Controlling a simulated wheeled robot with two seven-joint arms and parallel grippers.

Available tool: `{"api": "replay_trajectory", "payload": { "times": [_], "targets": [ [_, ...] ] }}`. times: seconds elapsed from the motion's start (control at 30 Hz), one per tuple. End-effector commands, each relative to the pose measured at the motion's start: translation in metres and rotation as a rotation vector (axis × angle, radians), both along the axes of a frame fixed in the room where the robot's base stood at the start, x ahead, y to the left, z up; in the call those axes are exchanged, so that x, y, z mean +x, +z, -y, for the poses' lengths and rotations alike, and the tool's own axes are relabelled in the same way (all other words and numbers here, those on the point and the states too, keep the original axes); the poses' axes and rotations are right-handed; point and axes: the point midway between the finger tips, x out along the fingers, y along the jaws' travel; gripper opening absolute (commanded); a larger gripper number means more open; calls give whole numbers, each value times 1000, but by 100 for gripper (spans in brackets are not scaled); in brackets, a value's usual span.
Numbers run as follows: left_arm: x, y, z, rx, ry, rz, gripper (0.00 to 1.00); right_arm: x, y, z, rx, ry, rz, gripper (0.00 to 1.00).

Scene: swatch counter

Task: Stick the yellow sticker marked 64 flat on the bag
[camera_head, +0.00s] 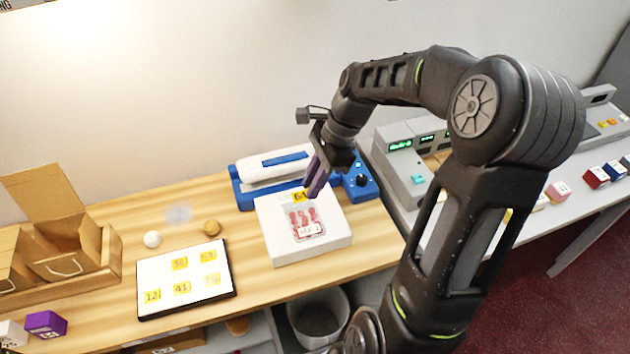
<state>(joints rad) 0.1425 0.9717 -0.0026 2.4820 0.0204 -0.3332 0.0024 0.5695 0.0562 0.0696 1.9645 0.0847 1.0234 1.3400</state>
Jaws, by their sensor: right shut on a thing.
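The yellow sticker marked 64 (299,196) is at the tips of my right gripper (311,191), which is shut on it. The sticker is at the upper edge of the bag (306,217), a clear bag with red contents and a white label. The bag lies on a white block (335,240). I cannot tell whether the sticker touches the bag. My left gripper is not in view.
A white board (187,301) with several yellow number stickers lies to the left. A blue and white sealer (275,167) stands behind the white block. An open cardboard box (75,240) is far left.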

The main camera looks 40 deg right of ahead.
Motion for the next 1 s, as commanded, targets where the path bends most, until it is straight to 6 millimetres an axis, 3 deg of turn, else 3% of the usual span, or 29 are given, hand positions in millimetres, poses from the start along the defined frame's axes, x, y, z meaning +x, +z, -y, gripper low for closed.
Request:
{"api": "replay_trajectory", "payload": {
  "times": [0.37, 0.8, 1.0],
  "targets": [
    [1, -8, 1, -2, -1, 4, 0, 0, -10, 0, 0, -3, -1, 0],
    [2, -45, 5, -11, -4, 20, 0, 0, -53, 1, 0, -3, 0, 0],
    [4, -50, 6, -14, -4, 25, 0, 0, -66, 0, 0, -3, 0, 0]
  ]
}}
